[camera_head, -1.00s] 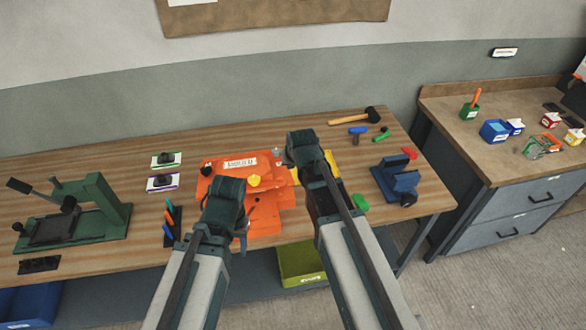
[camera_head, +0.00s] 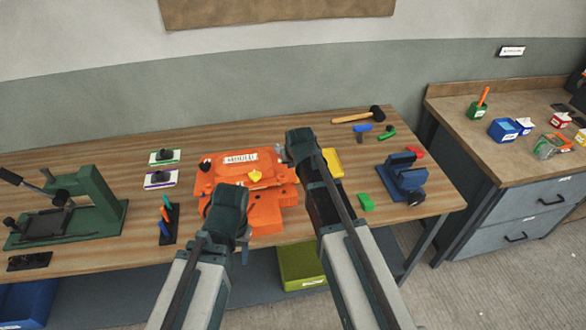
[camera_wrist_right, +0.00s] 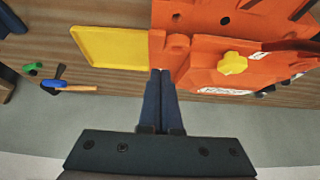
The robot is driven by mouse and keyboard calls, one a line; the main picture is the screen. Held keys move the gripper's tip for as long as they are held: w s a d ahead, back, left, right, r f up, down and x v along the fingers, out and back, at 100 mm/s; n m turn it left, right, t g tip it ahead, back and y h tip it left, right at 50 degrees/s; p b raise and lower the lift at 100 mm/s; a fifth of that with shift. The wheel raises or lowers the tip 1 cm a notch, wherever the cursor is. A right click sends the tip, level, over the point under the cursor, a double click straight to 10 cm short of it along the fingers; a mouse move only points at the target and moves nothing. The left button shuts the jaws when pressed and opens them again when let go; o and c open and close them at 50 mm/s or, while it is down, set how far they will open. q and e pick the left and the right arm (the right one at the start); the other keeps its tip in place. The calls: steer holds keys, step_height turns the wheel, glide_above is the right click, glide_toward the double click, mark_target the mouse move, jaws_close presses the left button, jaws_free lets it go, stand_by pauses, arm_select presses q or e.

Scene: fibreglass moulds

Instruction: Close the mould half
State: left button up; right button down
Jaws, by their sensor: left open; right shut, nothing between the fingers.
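The orange mould (camera_head: 207,178) lies on the wooden bench in the middle of the head view, with a white label and a yellow knob (camera_head: 255,176) on its far part. The right wrist view shows the orange part (camera_wrist_right: 200,75) with the knob beside another orange part (camera_wrist_right: 205,15). Whether the halves meet flush is unclear. My left gripper (camera_head: 235,192) is over the mould's near left side and hides part of it; its fingertips are hard to make out. My right gripper (camera_head: 296,133) is at the mould's right side. Its fingers (camera_wrist_right: 163,72) are together and empty, close to an orange lug.
A yellow tray (camera_wrist_right: 110,47) lies right beside the mould. A blue vice (camera_head: 403,178) and green block (camera_head: 366,202) stand further right, a hammer (camera_head: 358,116) behind. A green press (camera_head: 85,210) and a pen holder (camera_head: 170,226) are on the left.

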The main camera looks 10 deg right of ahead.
mark_target(291, 179)
steer(key=shift+w+f+b, duration=0.1)
steer(key=shift+f+b, duration=2.25)
steer(key=shift+f, duration=0.55)
steer(key=shift+f+b, duration=0.2)
steer(key=shift+b, duration=0.1)
steer(key=shift+t, duration=0.8)
steer(key=f+b, duration=0.2)
steer(key=s+f+b, duration=0.1)
steer(key=f+b, duration=0.1)
steer(key=b, duration=0.1)
steer(key=f+b, duration=0.2)
steer(key=shift+s+b, duration=0.3)
steer(key=shift+s, duration=0.05)
steer(key=shift+f+b, duration=0.55)
steer(key=shift+s, duration=0.15)
steer(key=shift+r, duration=0.15)
